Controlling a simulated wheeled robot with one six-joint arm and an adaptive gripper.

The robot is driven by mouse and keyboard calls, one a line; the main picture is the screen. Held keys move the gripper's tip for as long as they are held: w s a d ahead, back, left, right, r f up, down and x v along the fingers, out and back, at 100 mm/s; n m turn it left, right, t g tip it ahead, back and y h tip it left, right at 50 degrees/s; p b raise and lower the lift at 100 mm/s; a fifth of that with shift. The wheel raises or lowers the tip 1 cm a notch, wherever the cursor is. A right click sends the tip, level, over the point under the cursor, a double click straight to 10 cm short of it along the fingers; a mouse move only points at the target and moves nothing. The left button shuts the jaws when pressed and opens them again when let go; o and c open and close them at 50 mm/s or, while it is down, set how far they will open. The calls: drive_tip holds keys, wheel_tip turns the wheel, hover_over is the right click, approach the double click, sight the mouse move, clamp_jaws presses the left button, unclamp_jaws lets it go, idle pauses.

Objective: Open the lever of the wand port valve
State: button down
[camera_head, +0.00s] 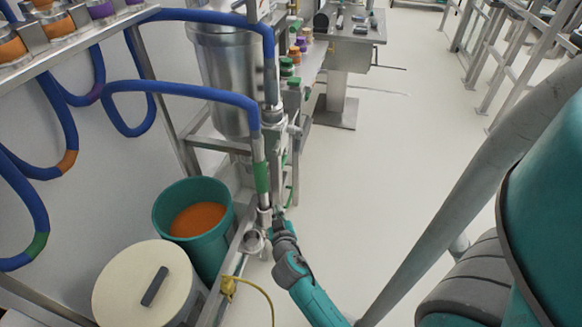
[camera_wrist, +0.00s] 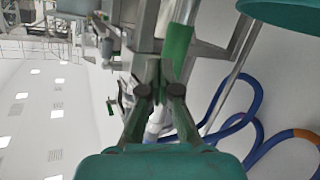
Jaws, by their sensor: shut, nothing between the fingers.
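My gripper (camera_head: 276,213) is at the lower end of a steel pipe assembly in the head view, beside a metal fitting (camera_head: 265,216) under a green-banded blue hose (camera_head: 261,178). In the wrist view my gripper (camera_wrist: 160,88) has its fingers together, with nothing between them. A green sleeve (camera_wrist: 178,48) stands just behind the fingertips there, and a small green handle-like part (camera_wrist: 112,104) shows to their left. I cannot tell which part is the valve's lever. The fingers cover part of the fitting, and I cannot tell whether they touch it.
A teal bin (camera_head: 218,240) with orange contents and a cream-lidded bin (camera_head: 145,285) stand left of my gripper. A steel tank (camera_head: 228,85) is behind them. A yellow cable (camera_head: 252,287) hangs below the fitting. The floor (camera_head: 400,130) to the right is clear.

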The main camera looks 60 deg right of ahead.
drive_tip(key=d+r+n+g+h, duration=0.2)
drive_tip(key=d+r+n+g, duration=0.1)
drive_tip(key=d+r+n, duration=0.65)
drive_tip(key=n, duration=0.2)
approach(299, 148)
drive_tip(key=x, duration=0.4)
drive_tip(key=r+x, duration=0.1)
drive_tip(key=x, duration=0.2)
drive_tip(key=shift+w, duration=0.25)
drive_tip(key=shift+d, duration=0.1)
drive_tip(key=shift+f, duration=0.1)
drive_tip(key=shift+w+d+f, duration=0.2)
drive_tip(key=shift+d+f, duration=0.45)
drive_tip(key=shift+d, duration=0.1)
drive_tip(key=shift+a, duration=0.1)
